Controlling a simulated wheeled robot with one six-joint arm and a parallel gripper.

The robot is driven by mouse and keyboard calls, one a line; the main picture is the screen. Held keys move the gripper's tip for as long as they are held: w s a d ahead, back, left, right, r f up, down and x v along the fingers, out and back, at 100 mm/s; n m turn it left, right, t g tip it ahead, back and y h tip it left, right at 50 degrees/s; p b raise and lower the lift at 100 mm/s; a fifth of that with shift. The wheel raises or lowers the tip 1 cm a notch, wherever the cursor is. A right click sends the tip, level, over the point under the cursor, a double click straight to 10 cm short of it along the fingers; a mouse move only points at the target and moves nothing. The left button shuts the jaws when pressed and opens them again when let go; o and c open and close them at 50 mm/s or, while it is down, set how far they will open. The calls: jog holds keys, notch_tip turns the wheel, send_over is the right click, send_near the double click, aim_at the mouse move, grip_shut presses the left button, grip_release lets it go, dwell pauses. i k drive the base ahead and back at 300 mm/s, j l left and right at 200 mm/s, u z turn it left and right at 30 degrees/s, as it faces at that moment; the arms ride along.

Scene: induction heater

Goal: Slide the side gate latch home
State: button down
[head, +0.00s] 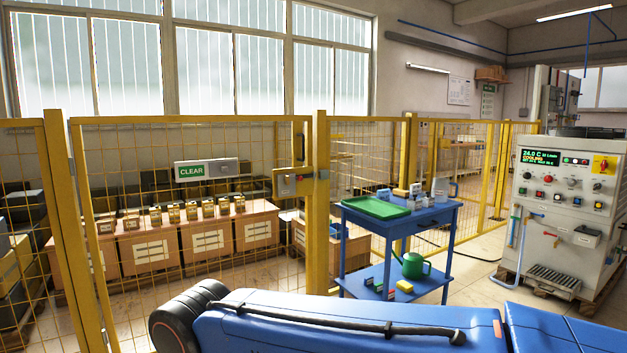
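The side gate (185,119) is a yellow-framed mesh panel at the left, standing upright between yellow posts. I cannot tell at this size whether the bolt reaches into that piece. A dark upright handle (299,147) shows just above the latch. My blue arm crosses the bottom of the view, below and in front of the gate. My gripper is not in view.
A blue cart (432,215) with a green tray (376,207) and a green watering can (412,265) stands right of the gate. A control cabinet (565,200) stands at far right. Boxes on crates (205,240) sit behind the mesh.

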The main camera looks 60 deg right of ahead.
aim_at(299, 178)
jog(key=z, duration=1.8)
